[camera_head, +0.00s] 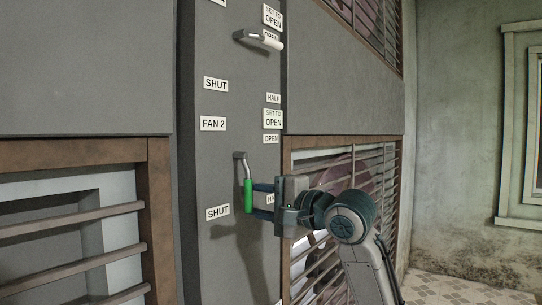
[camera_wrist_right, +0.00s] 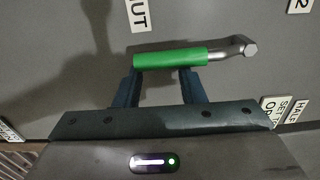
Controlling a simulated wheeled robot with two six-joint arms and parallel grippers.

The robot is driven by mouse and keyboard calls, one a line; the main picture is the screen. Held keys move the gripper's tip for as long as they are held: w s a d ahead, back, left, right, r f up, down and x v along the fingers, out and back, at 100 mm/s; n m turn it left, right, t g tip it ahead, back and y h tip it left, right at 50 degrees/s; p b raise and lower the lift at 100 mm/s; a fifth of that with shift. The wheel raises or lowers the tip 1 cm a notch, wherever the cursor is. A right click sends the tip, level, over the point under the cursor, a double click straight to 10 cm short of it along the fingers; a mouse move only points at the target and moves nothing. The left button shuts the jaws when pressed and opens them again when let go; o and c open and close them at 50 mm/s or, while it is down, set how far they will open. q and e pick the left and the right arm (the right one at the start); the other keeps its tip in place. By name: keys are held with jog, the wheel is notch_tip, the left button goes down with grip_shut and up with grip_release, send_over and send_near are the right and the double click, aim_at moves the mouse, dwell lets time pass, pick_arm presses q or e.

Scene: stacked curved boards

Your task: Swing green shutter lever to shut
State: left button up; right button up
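The green shutter lever (camera_head: 248,196) is on the grey panel (camera_head: 222,265). Its grey metal arm hangs from a pivot at the top, and its green grip points nearly straight down. The SHUT plate (camera_head: 217,212) is left of the grip. My right gripper (camera_head: 258,200) comes from the right, its two fingers apart, one above the other, with tips at the grip's right side. In the right wrist view the fingers (camera_wrist_right: 163,82) meet the lower edge of the green grip (camera_wrist_right: 170,60) and are spread along its length; contact is unclear. My left gripper is not in view.
Above is another lever with a white grip (camera_head: 265,40). A FAN 2 plate (camera_head: 213,124) and an OPEN plate (camera_head: 271,138) sit above the green lever; a HALF plate is partly hidden by my gripper. Slatted shutters (camera_head: 75,240) flank the panel.

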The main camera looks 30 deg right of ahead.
jog(key=shift+f, duration=0.1)
jog(key=b+v, duration=0.4)
jog(key=v, duration=0.3)
jog(key=shift+s, duration=0.1)
dwell(0.4)
